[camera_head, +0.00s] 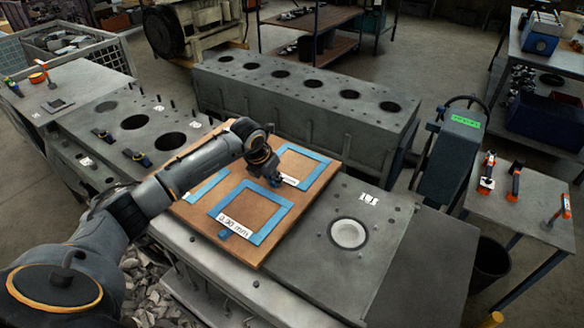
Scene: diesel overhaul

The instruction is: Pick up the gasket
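Blue square gaskets lie flat on a brown board (195,221). The front gasket (262,237) is whole in view, with a white label reading about 0.90 mm on its front edge. A second gasket (322,167) lies at the back right, its label partly hidden by my gripper. Another blue gasket (208,188) at the left is mostly hidden by my arm. My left gripper (275,182) points down over the board, near the left edge of the back-right gasket. Its fingers are dark and small; I cannot tell whether they touch or hold anything. My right gripper is out of view.
Another block (305,95) with several holes stands behind. At right, a small table (520,215) holds orange-handled tools; a dark bin (491,262) stands by it. Rubble lies at lower left.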

